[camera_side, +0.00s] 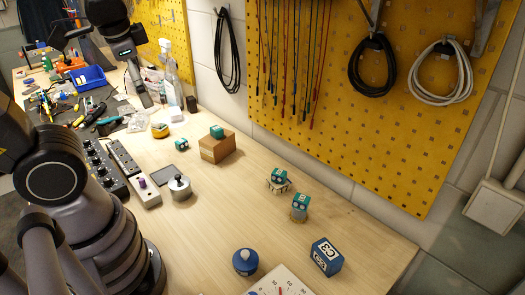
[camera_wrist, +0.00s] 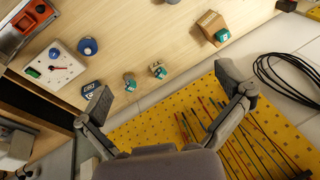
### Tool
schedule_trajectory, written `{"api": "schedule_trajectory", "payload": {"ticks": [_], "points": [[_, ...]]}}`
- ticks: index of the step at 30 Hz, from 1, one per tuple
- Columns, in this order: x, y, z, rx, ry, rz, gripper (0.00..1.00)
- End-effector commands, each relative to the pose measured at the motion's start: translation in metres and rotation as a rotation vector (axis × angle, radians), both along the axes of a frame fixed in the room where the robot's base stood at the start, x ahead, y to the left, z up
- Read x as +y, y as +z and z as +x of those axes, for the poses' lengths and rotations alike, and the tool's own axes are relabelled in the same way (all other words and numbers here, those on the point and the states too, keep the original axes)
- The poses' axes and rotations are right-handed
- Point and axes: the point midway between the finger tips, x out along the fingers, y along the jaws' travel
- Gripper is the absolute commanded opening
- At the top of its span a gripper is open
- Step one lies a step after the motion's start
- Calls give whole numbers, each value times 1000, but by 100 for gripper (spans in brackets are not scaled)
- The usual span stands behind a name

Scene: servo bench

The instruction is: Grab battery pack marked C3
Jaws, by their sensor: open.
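The battery pack marked C3 (camera_side: 327,257) is a dark blue block with a white label. It sits on the wooden bench near its front right edge in the side view. In the wrist view the pack (camera_wrist: 90,87) shows at the left, right beside one finger in the picture and partly covered by it. My gripper (camera_wrist: 166,88) is open, with its fingers wide apart and nothing between them. It is well away from the pack, at the upper left of the side view.
A blue round container (camera_side: 245,262) and a white dial timer (camera_side: 281,284) stand left of the pack. Two teal-topped servos (camera_side: 278,179) (camera_side: 300,205) stand behind it. A cardboard box (camera_side: 217,148) bears another teal servo. A yellow pegboard (camera_side: 345,110) with hanging cables lines the wall.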

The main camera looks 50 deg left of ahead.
Motion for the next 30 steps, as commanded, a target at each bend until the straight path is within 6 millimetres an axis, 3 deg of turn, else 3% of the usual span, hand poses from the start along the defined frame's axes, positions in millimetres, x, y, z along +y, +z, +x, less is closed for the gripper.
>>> {"api": "schedule_trajectory", "payload": {"ticks": [6, 11, 14, 17, 21, 23, 27, 30], "points": [[25, -29, 58, 338, -347, 511, 100], [11, -49, 122, 469, -659, 903, 100], [-17, -70, 163, 499, -881, 1142, 100], [-61, -102, 198, 483, -1120, 1369, 100], [-138, -168, 224, 386, -1490, 1640, 100], [-173, -202, 223, 318, -1653, 1729, 100], [-236, -277, 200, 139, -1990, 1853, 100], [-261, -315, 179, 32, -2160, 1880, 100]]}}
